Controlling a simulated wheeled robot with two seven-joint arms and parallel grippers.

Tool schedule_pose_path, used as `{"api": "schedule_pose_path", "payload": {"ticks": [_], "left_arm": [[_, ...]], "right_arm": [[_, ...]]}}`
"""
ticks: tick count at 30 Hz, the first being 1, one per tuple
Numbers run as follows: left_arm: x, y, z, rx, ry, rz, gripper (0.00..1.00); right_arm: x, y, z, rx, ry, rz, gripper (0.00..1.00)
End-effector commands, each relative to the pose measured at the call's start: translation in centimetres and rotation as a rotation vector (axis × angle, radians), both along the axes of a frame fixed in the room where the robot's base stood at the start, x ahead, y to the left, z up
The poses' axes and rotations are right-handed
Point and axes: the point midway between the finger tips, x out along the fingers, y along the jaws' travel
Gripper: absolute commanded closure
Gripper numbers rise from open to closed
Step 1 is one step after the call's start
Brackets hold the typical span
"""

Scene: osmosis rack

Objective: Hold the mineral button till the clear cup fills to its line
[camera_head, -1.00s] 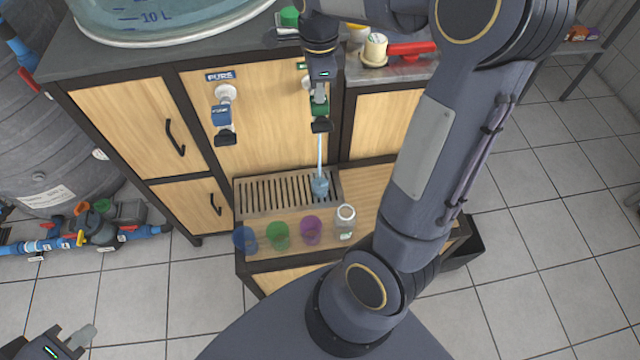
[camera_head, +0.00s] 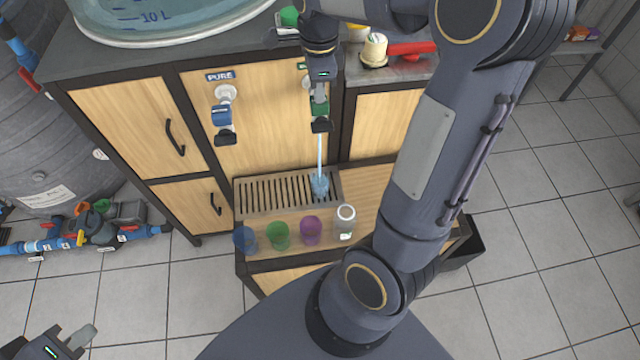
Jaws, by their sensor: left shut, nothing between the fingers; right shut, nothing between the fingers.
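The clear cup (camera_head: 319,188) stands on the right end of the slatted drip tray (camera_head: 250,193). A thin stream of water (camera_head: 320,152) runs down into it from the right-hand tap (camera_head: 321,124). The cup holds bluish water; its fill line is too small to make out. My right gripper (camera_head: 320,92) is shut and empty, pointing down at the green button (camera_head: 320,107) on that tap. It hides part of the button and most of the green label above. My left gripper (camera_head: 85,338) is shut and empty, low at the left, far from the taps.
The left tap (camera_head: 224,115) has a blue button and a PURE sign (camera_head: 220,76); it is not running. On the front ledge stand blue (camera_head: 245,239), green (camera_head: 278,236) and purple (camera_head: 311,230) cups and a clear jar (camera_head: 345,222). My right arm covers the right side.

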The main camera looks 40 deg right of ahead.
Motion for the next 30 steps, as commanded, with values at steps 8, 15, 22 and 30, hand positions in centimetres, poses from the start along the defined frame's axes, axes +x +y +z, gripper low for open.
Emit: {"api": "schedule_pose_path", "payload": {"ticks": [8,15,22,30], "left_arm": [[0.0,0.0,0.0,0.0,0.0,0.0,1.0],[0.0,0.0,0.3,0.0,0.0,0.0,1.0],[0.0,0.0,4.5,0.0,0.0,0.0,1.0],[0.0,0.0,5.7,0.0,0.0,0.0,1.0]], "right_arm": [[-0.1,0.0,-0.1,0.001,0.003,0.0,1.0],[-0.1,0.0,0.2,0.001,0.003,0.0,1.0],[0.0,0.0,4.7,0.001,0.002,0.0,1.0],[0.0,0.0,6.0,0.0,0.002,0.0,1.0]]}}
